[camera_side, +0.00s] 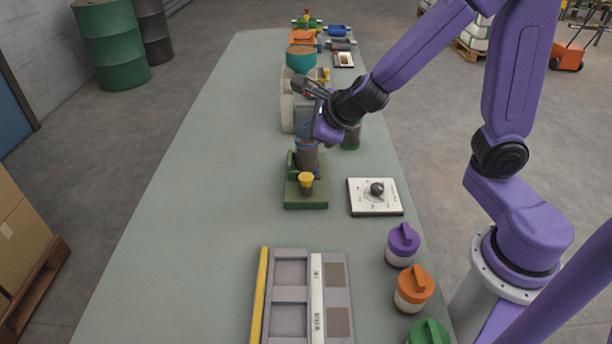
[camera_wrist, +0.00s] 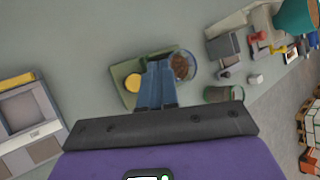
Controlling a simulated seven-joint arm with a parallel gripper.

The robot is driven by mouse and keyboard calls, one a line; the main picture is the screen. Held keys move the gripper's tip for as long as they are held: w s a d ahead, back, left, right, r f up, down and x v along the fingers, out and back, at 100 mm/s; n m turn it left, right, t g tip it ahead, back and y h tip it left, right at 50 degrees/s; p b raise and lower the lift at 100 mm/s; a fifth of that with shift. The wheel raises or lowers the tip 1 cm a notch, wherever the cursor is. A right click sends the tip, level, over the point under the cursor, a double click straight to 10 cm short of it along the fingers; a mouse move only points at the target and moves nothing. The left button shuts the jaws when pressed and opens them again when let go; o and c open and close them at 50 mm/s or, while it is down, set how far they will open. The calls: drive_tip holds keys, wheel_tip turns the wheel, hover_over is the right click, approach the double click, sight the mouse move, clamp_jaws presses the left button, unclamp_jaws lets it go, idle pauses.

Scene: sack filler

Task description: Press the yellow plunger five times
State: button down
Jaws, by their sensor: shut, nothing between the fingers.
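The yellow plunger (camera_side: 306,180) stands upright at the near end of a green base (camera_side: 292,201). A clear container with brown contents (camera_side: 307,158) stands on the same base, just behind the plunger. In the wrist view, the round yellow plunger top (camera_wrist: 135,82) lies just left of my gripper (camera_wrist: 160,66), and the brown-filled container (camera_wrist: 182,66) lies just right of it. My gripper is shut and empty, with its fingers pointing down over the base. In the side view, my wrist partly hides the gripper (camera_side: 305,137) above the container. I see no contact with the plunger.
A dial panel (camera_side: 362,205) lies right of the base. Jars with purple (camera_side: 403,240), orange (camera_side: 413,287) and green (camera_side: 429,334) lids line the right edge. A grey tray (camera_side: 290,253) lies in front. Bins and tools crowd the far end; the table's left side is clear.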

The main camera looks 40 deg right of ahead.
sight(309, 179)
drive_tip(key=shift+f, duration=4.3)
drive_tip(key=shift+f, duration=0.1)
drive_tip(key=shift+f, duration=0.35)
drive_tip(key=shift+f, duration=0.7)
drive_tip(key=shift+r, duration=1.1)
drive_tip(key=shift+r, duration=2.55)
